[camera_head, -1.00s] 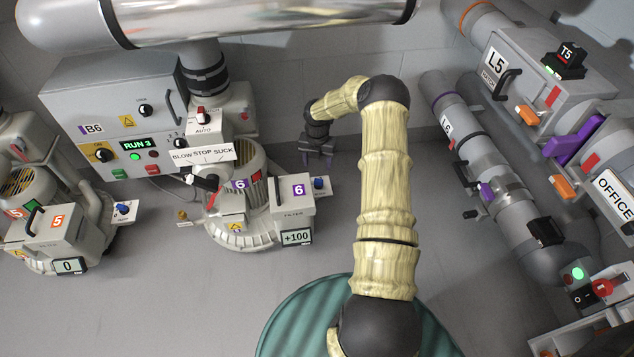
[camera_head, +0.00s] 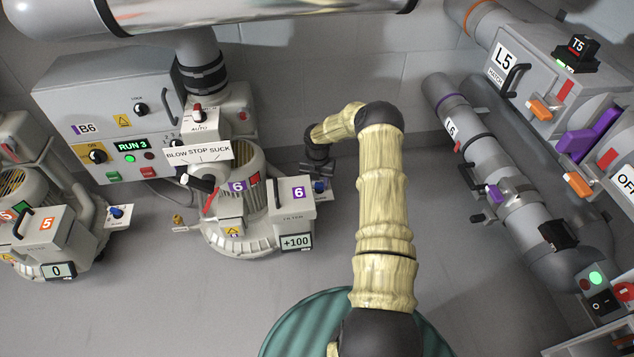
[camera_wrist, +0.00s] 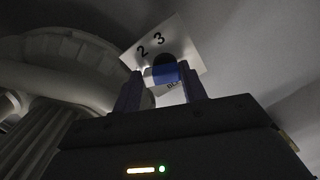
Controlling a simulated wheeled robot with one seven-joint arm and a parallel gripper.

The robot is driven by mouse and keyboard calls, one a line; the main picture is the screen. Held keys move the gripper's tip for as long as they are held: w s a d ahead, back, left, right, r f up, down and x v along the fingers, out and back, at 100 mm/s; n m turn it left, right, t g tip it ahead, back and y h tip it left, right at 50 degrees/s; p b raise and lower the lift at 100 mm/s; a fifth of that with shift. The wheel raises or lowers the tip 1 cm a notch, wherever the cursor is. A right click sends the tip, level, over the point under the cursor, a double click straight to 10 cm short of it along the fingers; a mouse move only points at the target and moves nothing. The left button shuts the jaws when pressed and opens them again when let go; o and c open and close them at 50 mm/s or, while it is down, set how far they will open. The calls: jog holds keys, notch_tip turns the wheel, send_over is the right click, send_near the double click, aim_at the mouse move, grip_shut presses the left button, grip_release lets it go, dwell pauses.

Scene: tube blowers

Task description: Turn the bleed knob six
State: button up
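The bleed knob six (camera_head: 319,187) is a small blue knob on a white plate at the right side of the blower marked 6 (camera_head: 238,212). My gripper (camera_head: 319,176) is right at the knob in the head view, and partly covers it. In the wrist view, the blue knob (camera_wrist: 165,70) shows between the two purplish fingertips of my gripper (camera_wrist: 162,90). The fingers stand apart, one to each side of the knob, with a gap at least on the left. Whether they touch it I cannot tell. The dial plate (camera_wrist: 150,40) behind shows 2 and 3.
The filter box of six has a display (camera_head: 296,242) reading +100. The control box B6 (camera_head: 105,115) shows RUN 3. A blow/stop/suck lever (camera_head: 200,183) stands to the left. Blower five (camera_head: 45,235) is at far left; pipe L6 (camera_head: 490,170) runs at the right. Floor between is clear.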

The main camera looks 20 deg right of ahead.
jog(key=shift+a, duration=0.1)
jog(key=c, duration=0.4)
